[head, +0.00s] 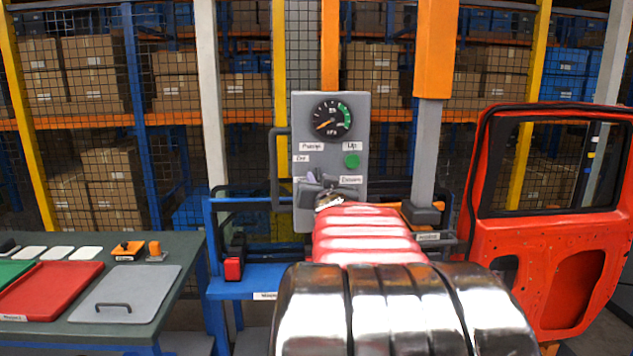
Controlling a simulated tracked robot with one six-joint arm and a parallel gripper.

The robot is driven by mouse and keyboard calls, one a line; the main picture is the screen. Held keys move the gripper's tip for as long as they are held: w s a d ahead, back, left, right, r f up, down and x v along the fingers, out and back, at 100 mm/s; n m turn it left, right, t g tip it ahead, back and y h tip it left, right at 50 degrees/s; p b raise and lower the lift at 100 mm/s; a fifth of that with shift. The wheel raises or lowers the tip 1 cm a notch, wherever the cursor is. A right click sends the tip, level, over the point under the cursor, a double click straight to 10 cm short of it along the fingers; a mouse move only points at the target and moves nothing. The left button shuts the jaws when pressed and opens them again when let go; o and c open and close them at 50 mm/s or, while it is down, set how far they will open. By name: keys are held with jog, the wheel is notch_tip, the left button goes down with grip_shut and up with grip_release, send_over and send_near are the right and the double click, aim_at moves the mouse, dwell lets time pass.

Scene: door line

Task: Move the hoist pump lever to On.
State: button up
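The grey hoist control panel (358,120) stands upright ahead of me at picture centre. It carries a round black gauge (332,118), its orange needle toward the lower left, and a green button (351,161) below. A small label (302,159) at the panel's left seems to read "On". A pale grey-violet piece (311,176), perhaps the pump lever, shows below that label beside my gripper. My gripper (326,190) is at the panel's lower part, mostly hidden behind my red and silver arm. I cannot tell whether it touches or holds the lever.
A red door (480,235) hangs at the right. A dark green table (185,258) at the left holds a red tray (55,290) and a grey lid (125,295) with a handle. A blue frame (228,288) stands under the panel. Mesh and box shelves fill the back.

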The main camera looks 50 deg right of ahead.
grip_shut()
